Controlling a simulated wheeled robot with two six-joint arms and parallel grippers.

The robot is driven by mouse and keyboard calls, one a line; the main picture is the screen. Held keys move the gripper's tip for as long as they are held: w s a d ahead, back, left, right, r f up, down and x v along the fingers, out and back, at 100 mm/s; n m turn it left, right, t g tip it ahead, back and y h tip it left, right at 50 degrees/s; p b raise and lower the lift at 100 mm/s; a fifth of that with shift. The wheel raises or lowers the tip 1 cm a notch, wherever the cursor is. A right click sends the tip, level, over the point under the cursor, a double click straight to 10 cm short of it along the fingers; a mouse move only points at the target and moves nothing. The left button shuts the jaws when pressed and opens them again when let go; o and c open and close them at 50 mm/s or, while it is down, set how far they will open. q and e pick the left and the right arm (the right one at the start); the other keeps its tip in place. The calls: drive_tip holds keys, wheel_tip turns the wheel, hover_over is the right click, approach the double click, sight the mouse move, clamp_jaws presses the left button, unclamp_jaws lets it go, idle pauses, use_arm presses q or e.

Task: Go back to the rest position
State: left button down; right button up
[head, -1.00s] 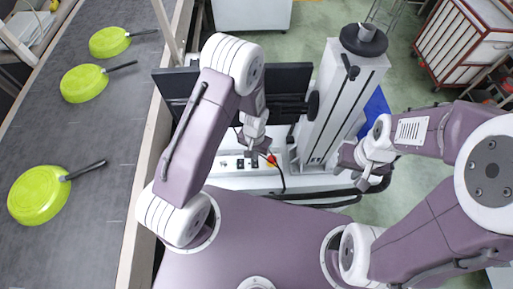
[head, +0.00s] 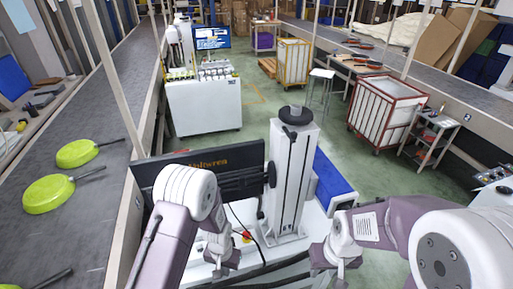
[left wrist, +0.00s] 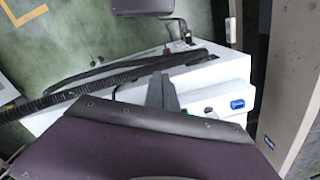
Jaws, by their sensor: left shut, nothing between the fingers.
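My left gripper (head: 222,262) hangs low in front of my folded left arm, over my own white base, and holds nothing. In the left wrist view its dark fingers (left wrist: 162,92) are shut together with nothing between them. My right gripper (head: 338,268) hangs at the lower right of the column, near my right arm. Its fingertips are too small and partly hidden to tell open from shut. Both grippers are away from the conveyor and touch no pan.
Green pans (head: 48,193) and (head: 77,153) lie on the left conveyor (head: 75,115); a third is cut off below. A white cabinet (head: 204,106), a wheeled cart (head: 387,110) and a small shelf (head: 430,140) stand ahead.

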use_arm(q)
drive_tip(key=w+a+r+n+t+b, duration=0.25)
drive_tip(key=w+a+r+b, duration=0.2)
drive_tip(key=r, duration=0.35)
drive_tip(key=s+a+r+g+b, duration=0.1)
drive_tip(key=s+a+r+b, duration=0.1)
drive_tip(key=s, duration=1)
drive_tip(key=shift+s+a+r+b, duration=0.15)
drive_tip(key=shift+s+a+b, duration=0.2)
drive_tip(key=shift+b, duration=0.2)
drive_tip(key=shift+w+n, duration=0.1)
drive_tip(key=shift+n, duration=0.15)
